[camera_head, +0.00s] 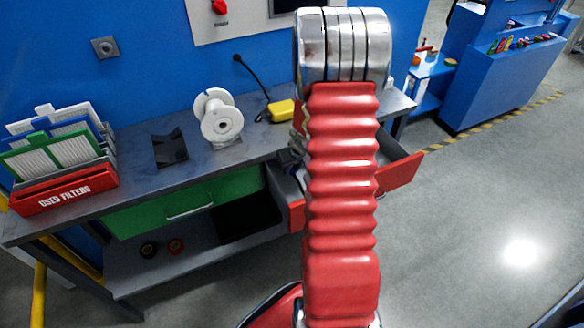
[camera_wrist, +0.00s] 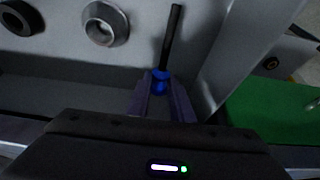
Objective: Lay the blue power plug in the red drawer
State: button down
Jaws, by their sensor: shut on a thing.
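The red drawer (camera_head: 402,173) stands open under the workbench, and my arm hides its middle. Part of its grey inside shows left of my arm. In the wrist view its grey inside (camera_wrist: 90,95) seems to lie under my gripper (camera_wrist: 160,88). My gripper is shut on the blue power plug (camera_wrist: 160,78), a small blue body with a dark rod-like part pointing up in the picture. I cannot tell whether the plug touches the drawer floor. In the head view the plug is hidden behind my arm.
A metal ring (camera_wrist: 105,24) and a black ring (camera_wrist: 18,17) lie left of the plug. A closed green drawer (camera_head: 170,208) adjoins on the left. On the bench are a white spool (camera_head: 220,120), a yellow corded block (camera_head: 281,111) and a used-filters box (camera_head: 64,190).

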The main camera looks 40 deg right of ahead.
jog(key=shift+f, duration=0.6)
jog(key=c, duration=1.6)
grip_release()
jog(key=shift+o, duration=0.2)
jog(key=shift+r, duration=0.2)
jog(key=shift+r, duration=0.45)
jog(key=v, duration=1.2)
jog(key=shift+a, duration=0.1)
